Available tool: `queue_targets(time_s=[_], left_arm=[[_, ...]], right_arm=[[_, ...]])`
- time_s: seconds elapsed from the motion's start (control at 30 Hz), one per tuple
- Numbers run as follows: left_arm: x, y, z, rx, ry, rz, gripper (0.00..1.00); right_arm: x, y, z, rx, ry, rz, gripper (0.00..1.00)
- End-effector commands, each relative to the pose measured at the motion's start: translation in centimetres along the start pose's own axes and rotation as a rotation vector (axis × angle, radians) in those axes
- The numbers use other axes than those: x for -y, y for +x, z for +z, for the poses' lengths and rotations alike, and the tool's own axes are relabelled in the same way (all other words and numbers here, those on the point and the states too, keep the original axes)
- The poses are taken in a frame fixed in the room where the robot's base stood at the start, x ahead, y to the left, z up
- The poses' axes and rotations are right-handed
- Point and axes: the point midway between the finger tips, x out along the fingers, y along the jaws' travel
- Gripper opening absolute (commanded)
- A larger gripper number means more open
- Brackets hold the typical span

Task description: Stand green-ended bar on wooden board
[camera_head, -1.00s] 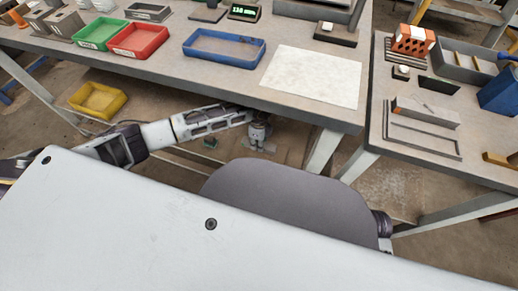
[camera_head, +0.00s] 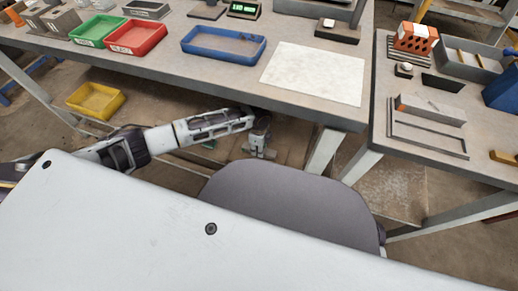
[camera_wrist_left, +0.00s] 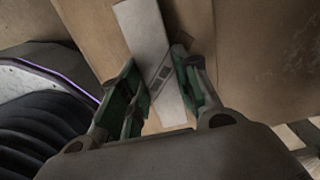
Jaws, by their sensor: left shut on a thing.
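My left gripper (camera_head: 257,149) is below the front edge of the main table, partly under it. In the left wrist view, my left gripper (camera_wrist_left: 158,78) is shut on a pale grey bar (camera_wrist_left: 147,35). The bar runs between its dark green-edged fingers and sticks out beyond the fingertips. I cannot make out a green end on the bar. A brown, wood-like surface (camera_wrist_left: 240,50) lies behind the bar; whether the bar touches it I cannot tell. My right gripper is not in view.
The table edge (camera_head: 200,83) is above and close to my left arm. On the table are a blue tray (camera_head: 224,56), red bin (camera_head: 136,49), green bin (camera_head: 98,43) and white sheet (camera_head: 310,73). A yellow bin (camera_head: 95,99) sits below. A table leg (camera_head: 322,152) stands right of the gripper.

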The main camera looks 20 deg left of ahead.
Motion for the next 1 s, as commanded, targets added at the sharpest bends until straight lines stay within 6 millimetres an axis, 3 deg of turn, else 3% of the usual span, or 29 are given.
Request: queue_targets(time_s=[0.43,0.47,0.6,1.0], left_arm=[[0.06,0.18,-0.02,-0.001,0.000,-0.001,0.00],[0.03,0.23,0.00,0.000,0.000,-0.001,0.34],[0.03,0.23,0.01,0.000,0.000,-0.001,0.52],[0.04,0.13,0.02,0.000,-0.001,-0.001,0.53]], right_arm=[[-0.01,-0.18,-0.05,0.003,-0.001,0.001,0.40],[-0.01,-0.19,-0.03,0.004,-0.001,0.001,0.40],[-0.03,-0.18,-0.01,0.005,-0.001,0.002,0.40],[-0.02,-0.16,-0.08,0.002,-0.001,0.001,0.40]])
